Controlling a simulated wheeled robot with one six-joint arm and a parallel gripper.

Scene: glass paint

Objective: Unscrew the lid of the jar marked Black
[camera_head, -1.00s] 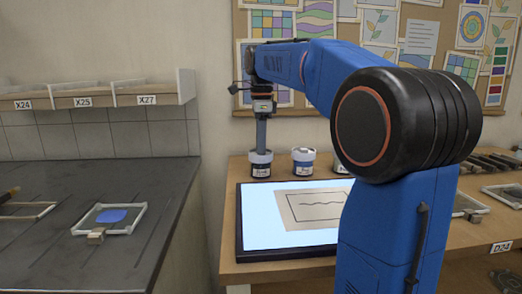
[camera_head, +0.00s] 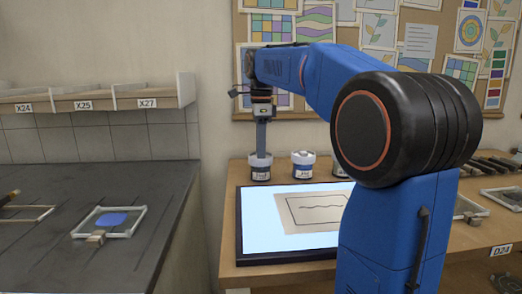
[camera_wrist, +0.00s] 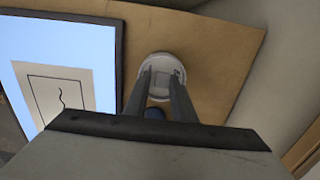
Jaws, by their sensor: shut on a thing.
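A small white-and-dark jar (camera_head: 260,173) with a label too small to read stands upright at the back left of the wooden table. My gripper (camera_head: 260,155) points straight down onto its top and is shut on its lid. In the wrist view the round pale lid (camera_wrist: 160,58) shows between and around the fingertips of my gripper (camera_wrist: 162,72). The exact grip is partly hidden by the fingers. I cannot see a gap between lid and jar.
A second similar jar (camera_head: 302,165) stands close to the right, with another partly hidden behind my arm. A lit panel (camera_head: 262,222) with a line drawing (camera_head: 312,213) lies in front of the jars. A pinboard (camera_head: 425,40) hangs behind.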

